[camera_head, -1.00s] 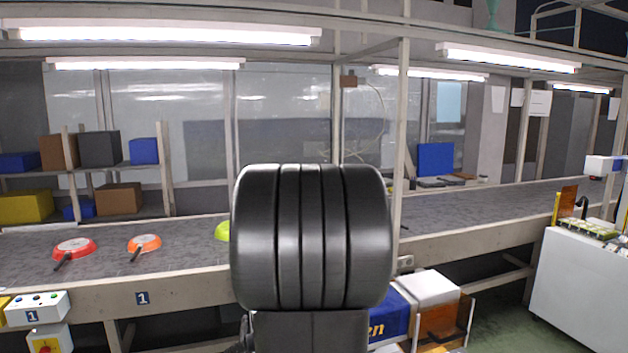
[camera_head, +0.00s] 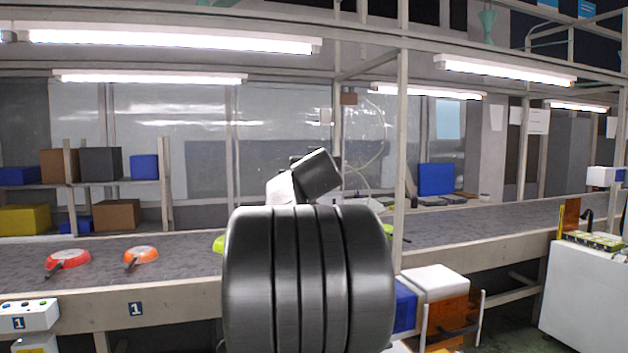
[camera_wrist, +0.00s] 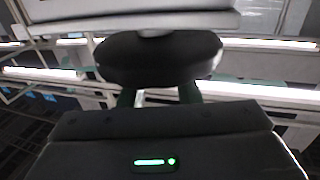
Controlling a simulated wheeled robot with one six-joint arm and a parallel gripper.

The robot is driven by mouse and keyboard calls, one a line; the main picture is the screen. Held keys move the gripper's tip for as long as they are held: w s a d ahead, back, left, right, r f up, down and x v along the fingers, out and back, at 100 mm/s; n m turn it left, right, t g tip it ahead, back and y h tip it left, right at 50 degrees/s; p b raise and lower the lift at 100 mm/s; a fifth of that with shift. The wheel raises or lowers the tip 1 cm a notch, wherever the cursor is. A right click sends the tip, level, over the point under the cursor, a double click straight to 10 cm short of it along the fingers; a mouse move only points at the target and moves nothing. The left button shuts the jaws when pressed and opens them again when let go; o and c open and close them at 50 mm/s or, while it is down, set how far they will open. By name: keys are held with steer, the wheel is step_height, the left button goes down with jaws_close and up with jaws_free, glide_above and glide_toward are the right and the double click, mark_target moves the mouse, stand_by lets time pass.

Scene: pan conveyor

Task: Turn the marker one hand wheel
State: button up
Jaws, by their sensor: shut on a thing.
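In the wrist view a dark round hand wheel (camera_wrist: 160,58) is seen close up, with a short pale stem above it joining a grey-white body. My gripper (camera_wrist: 158,95) reaches it from below, and its two fingers are shut on the wheel's near side. The fingertips are partly hidden by the wheel. No number shows on the wheel. In the head view a blue marker 1 (camera_head: 136,309) is on the conveyor's front side, and another 1 is on a white control box (camera_head: 30,316) at lower left. My arm hides the wheel and gripper there.
The conveyor (camera_head: 480,222) runs across the head view. A red pan (camera_head: 68,257), an orange pan (camera_head: 141,255) and a partly hidden green pan (camera_head: 219,244) lie on it. A white-topped box (camera_head: 434,280) and a white cabinet (camera_head: 590,300) stand in front at right.

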steer(key=shift+a+f+m+h+b, duration=0.15)
steer(key=shift+m+h+b, duration=0.2)
steer(key=shift+b, duration=1.25)
steer(key=shift+d+f+m+h+b, duration=0.15)
steer(key=shift+h+b, duration=0.3)
steer(key=shift+b, duration=1.1)
steer(key=h+b, duration=0.1)
steer(key=b, duration=0.2)
steer(key=shift+a+f+m, duration=0.15)
steer(key=shift+m, duration=0.15)
steer(key=shift+h+b, duration=0.3)
steer(key=shift+b, duration=0.2)
steer(key=shift+m+h+b, duration=0.6)
steer(key=shift+r, duration=0.2)
steer(key=o, duration=1)
steer(key=shift+s, duration=0.15)
steer(key=shift+r, duration=0.1)
